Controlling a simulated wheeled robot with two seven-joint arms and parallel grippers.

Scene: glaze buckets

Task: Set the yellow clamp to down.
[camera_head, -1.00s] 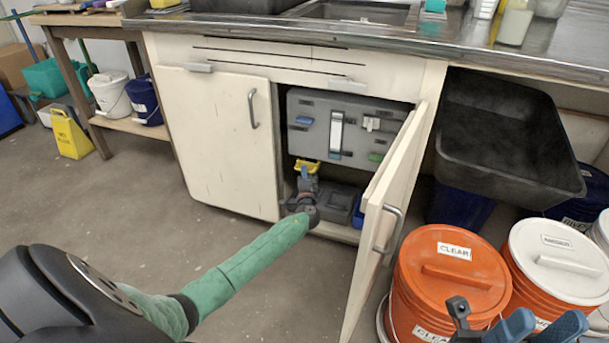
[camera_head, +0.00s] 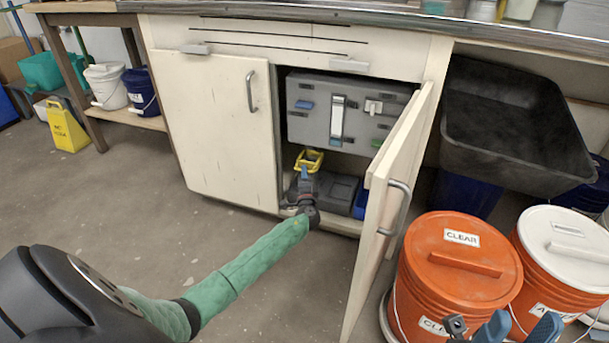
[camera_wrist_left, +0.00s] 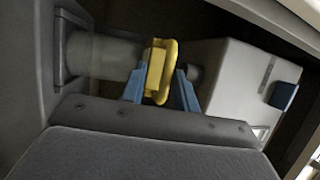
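The yellow clamp (camera_head: 309,160) is a loop-shaped handle at the lower left of the grey box (camera_head: 372,112) inside the open cabinet. In the left wrist view the clamp (camera_wrist_left: 158,70) sits around or at the end of a pale grey pipe (camera_wrist_left: 103,55). The loop tilts outward and downward in the head view. My left gripper (camera_head: 306,174) reaches in from the front; its two blue fingers (camera_wrist_left: 160,88) lie close against both sides of the clamp. The fingertips are partly hidden by it. My right gripper (camera_head: 518,326) is at the bottom edge, cut off, fingers apart and empty.
The cabinet's right door (camera_head: 392,205) stands open beside my left arm; the left door (camera_head: 220,130) is shut. A dark grey case (camera_head: 337,190) lies on the cabinet floor. Orange buckets (camera_head: 455,265) stand at the right. Floor in front is clear.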

